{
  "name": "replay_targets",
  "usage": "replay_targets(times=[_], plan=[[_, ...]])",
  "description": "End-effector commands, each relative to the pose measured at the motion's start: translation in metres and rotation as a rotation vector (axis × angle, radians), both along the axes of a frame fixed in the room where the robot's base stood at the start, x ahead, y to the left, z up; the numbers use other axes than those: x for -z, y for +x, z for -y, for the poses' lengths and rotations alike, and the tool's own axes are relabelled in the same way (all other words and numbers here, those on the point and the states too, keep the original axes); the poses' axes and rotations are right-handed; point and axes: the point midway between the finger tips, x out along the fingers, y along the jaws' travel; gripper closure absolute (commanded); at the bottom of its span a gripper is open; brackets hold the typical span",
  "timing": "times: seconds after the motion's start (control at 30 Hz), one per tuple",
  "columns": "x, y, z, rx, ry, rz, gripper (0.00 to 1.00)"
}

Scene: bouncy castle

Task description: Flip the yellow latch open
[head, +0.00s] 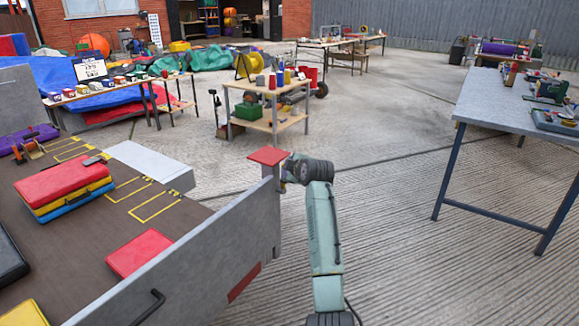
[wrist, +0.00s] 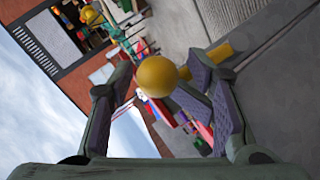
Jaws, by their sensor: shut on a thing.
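The yellow latch shows in the wrist view as a round yellow knob (wrist: 157,76), with a yellow bar (wrist: 222,51) to its right beside a grey panel. My gripper (wrist: 155,84) has its two fingers on either side of the knob and is shut on it. In the head view my gripper (head: 284,176) is at the far corner of the grey trailer side wall (head: 205,262), just below and right of a red plate (head: 268,156). The latch is mostly hidden there by my gripper and wrist. The fingers partly hide the link between knob and bar.
The trailer bed (head: 80,222) on the left holds red, yellow and blue cases (head: 65,186). A small wooden table (head: 262,124) stands beyond the gripper. A grey-topped table (head: 500,112) stands at the right. The concrete between them is clear.

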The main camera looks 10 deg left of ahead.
Motion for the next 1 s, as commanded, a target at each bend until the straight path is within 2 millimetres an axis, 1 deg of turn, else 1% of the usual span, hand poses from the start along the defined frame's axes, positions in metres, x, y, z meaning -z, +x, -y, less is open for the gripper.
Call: replay_targets(times=[0.03,0.27,0.43,0.57,0.8,1.0], plan=[[-0.004,0.003,0.006,0.012,0.003,0.009,0.69],[-0.005,0.003,0.007,0.012,0.005,0.011,0.69],[-0.010,-0.004,0.011,0.012,0.004,0.012,0.69],[-0.017,-0.021,0.020,0.011,0.004,0.011,0.69],[-0.039,-0.062,0.041,0.005,0.004,0.008,0.69],[-0.050,-0.085,0.053,0.003,0.003,0.006,0.69]])
